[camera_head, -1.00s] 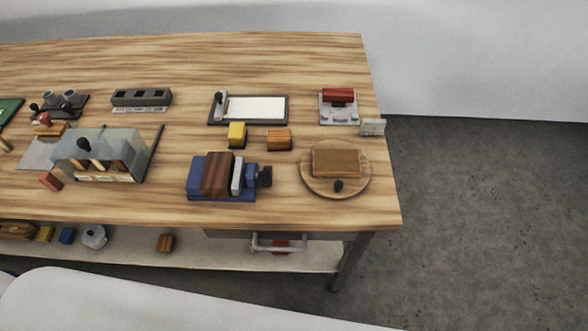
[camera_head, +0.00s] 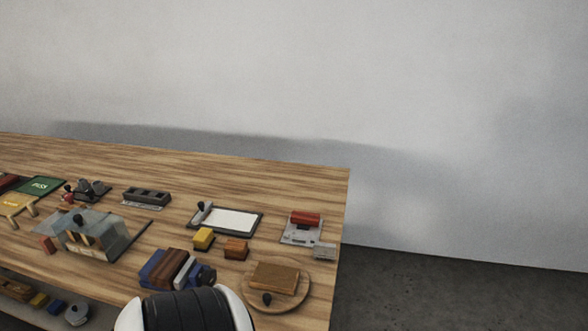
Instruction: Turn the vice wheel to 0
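The blue vice (camera_head: 155,269) stands near the front edge of the wooden table, with a dark brown wood block (camera_head: 172,268) between its jaws. Its dark wheel (camera_head: 207,275) is at the vice's right end. The wheel is small here, and I cannot read any mark on it. A white and black part of my own body covers the table's front edge just below the vice. Neither of my grippers is in view.
A round wooden board (camera_head: 300,295) with a brown block lies right of the vice. A yellow block (camera_head: 203,238) and an orange-brown block (camera_head: 236,248) sit behind it. A clear-sided box (camera_head: 112,240) stands to the left. The table's back strip is clear.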

